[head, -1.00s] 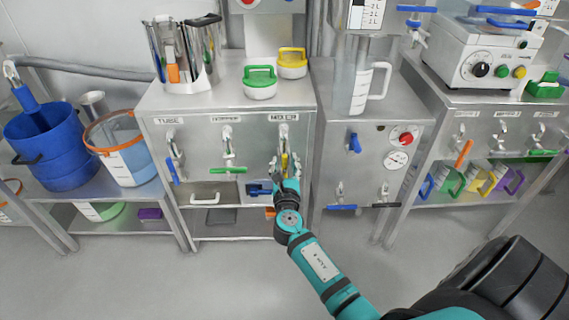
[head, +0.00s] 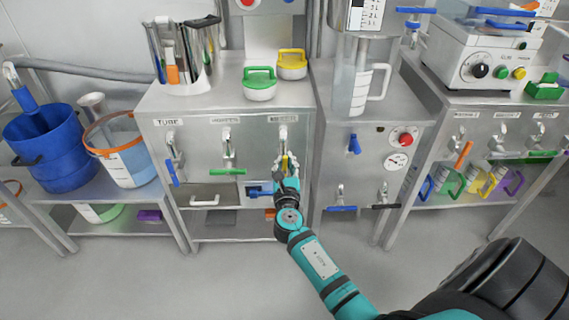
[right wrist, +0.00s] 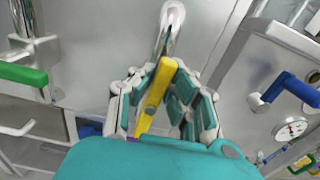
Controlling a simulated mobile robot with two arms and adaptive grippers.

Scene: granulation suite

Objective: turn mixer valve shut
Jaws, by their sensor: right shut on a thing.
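The mixer valve is the right-hand tap on the front of the steel cabinet (head: 250,143), under a label that seems to read MIXER. Its yellow lever (head: 284,162) hangs down from the metal spout. My right gripper (head: 287,178) is at the lever from below and in front. In the right wrist view the yellow lever (right wrist: 154,97) points down, slightly tilted, between the fingers of the right gripper (right wrist: 163,100), which is shut on it. The fingers partly hide the lever's lower part. My left gripper is not in view.
The tube valve's blue lever (head: 173,173) and a green lever (head: 227,171) are to the left on the same cabinet. A blue lever (right wrist: 288,92) and gauge (right wrist: 291,128) are on the neighbouring cabinet to the right. A drawer handle (head: 212,200) sits below.

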